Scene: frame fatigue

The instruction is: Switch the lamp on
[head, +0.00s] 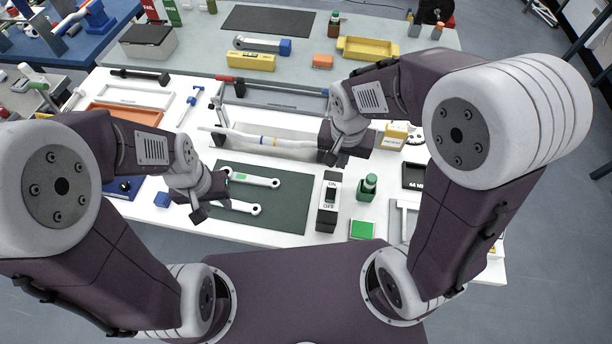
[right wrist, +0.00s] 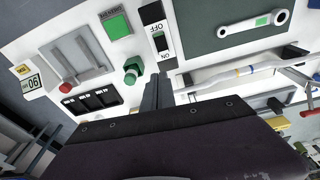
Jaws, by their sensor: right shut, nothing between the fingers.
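A black rocker switch (head: 328,203) with white ON and OFF labels stands on the white table, with ON on its far side. It also shows in the right wrist view (right wrist: 161,44); I cannot tell which side is pressed. A green-topped round piece (head: 367,187), possibly the lamp, stands right of the switch; whether it is lit is unclear. It also shows in the right wrist view (right wrist: 131,70). My right gripper (head: 336,161) is shut and empty, above and just beyond the switch, apart from it. My left gripper (head: 207,212) hangs over the dark mat's left edge; its jaw opening is unclear.
A dark green mat (head: 285,205) with two wrench-like parts (head: 250,180) lies left of the switch. A green square plate (head: 362,230) lies in front of the green piece. A long pale tube (head: 260,139) lies behind the mat, and a yellow block (head: 396,133) sits to the right.

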